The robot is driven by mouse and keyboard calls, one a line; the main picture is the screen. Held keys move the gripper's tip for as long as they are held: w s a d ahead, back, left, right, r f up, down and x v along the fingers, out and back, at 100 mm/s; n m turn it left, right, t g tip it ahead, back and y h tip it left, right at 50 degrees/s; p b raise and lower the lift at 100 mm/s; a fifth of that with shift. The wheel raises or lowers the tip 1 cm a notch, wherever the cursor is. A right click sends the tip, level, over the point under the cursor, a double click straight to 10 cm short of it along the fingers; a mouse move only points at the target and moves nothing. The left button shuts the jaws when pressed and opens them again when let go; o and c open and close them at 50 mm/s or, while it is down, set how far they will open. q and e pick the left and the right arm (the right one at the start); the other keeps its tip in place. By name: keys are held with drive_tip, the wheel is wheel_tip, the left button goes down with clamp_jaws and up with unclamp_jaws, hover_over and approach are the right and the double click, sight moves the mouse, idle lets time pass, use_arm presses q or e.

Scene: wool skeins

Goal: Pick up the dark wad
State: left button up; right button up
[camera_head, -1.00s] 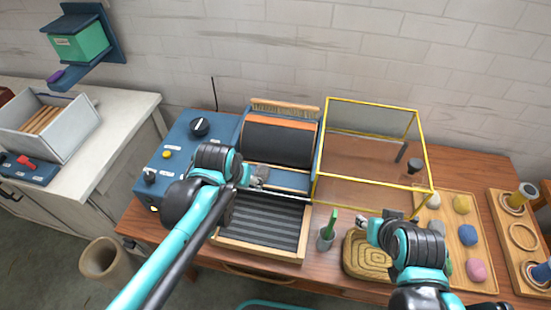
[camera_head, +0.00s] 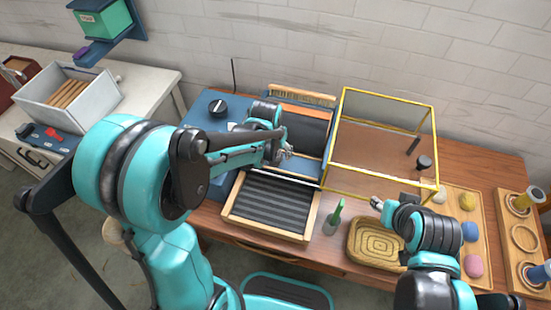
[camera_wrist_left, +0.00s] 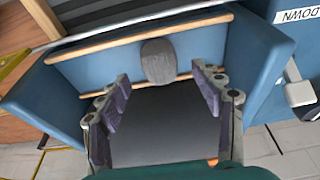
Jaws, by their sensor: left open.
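The dark wad (camera_wrist_left: 158,60), a grey fuzzy oval lump, lies against the blue panel and wooden strips of the blue machine in the left wrist view. I cannot make it out in the head view, where my left gripper covers that area. My left gripper (camera_wrist_left: 160,78) is open, its purple-padded fingers on either side of the space just short of the wad, with nothing between them. In the head view this gripper (camera_head: 284,152) is at the front of the machine's drum.
The blue machine's side walls (camera_wrist_left: 245,65) rise on both sides of my left gripper. A ribbed tray (camera_head: 268,208) lies in front. A yellow-framed clear box (camera_head: 382,182) stands to the right, with a green-handled tool in a cup (camera_head: 333,222) nearby. Coloured wads lie on a board (camera_head: 463,190) at right.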

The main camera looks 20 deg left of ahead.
use_arm(q)
drive_tip(key=x, duration=0.2)
drive_tip(key=shift+f, duration=0.3)
drive_tip(key=shift+r, duration=0.1)
drive_tip(key=c, duration=0.9)
drive_tip(key=shift+o, duration=0.2)
